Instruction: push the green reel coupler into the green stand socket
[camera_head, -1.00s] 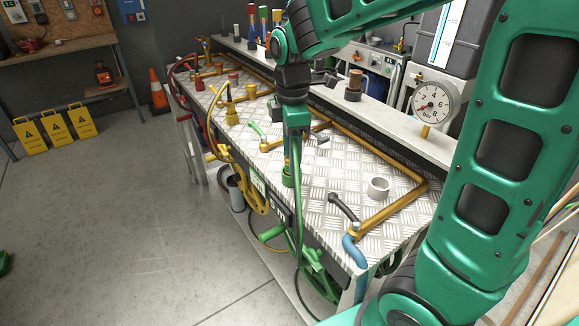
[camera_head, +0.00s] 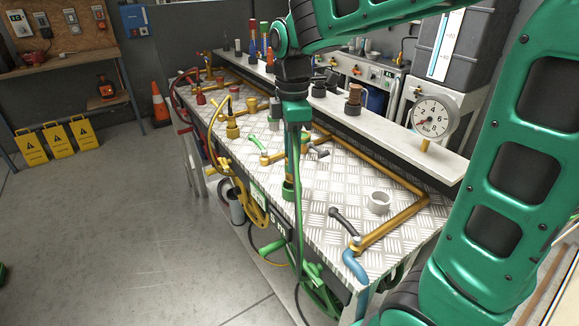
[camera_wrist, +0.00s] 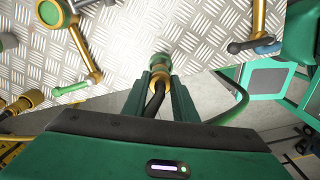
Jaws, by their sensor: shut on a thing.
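My gripper (camera_head: 291,178) is shut on the green reel coupler (camera_head: 289,192), a brass piece with a green band. It hangs upright over the bench's front edge, and its hose trails down. In the wrist view the coupler (camera_wrist: 160,62) shows between my fingers (camera_wrist: 157,95), its far end against the metal plate in the picture. Coupler and socket are apart.
A brass pipe with a green lever (camera_head: 257,144) lies left of my gripper. A yellow coupler (camera_head: 233,130) stands farther left. A white ring (camera_head: 379,202) and a black-handled valve (camera_head: 345,222) are on the right. A green reel (camera_head: 318,288) hangs below the bench front.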

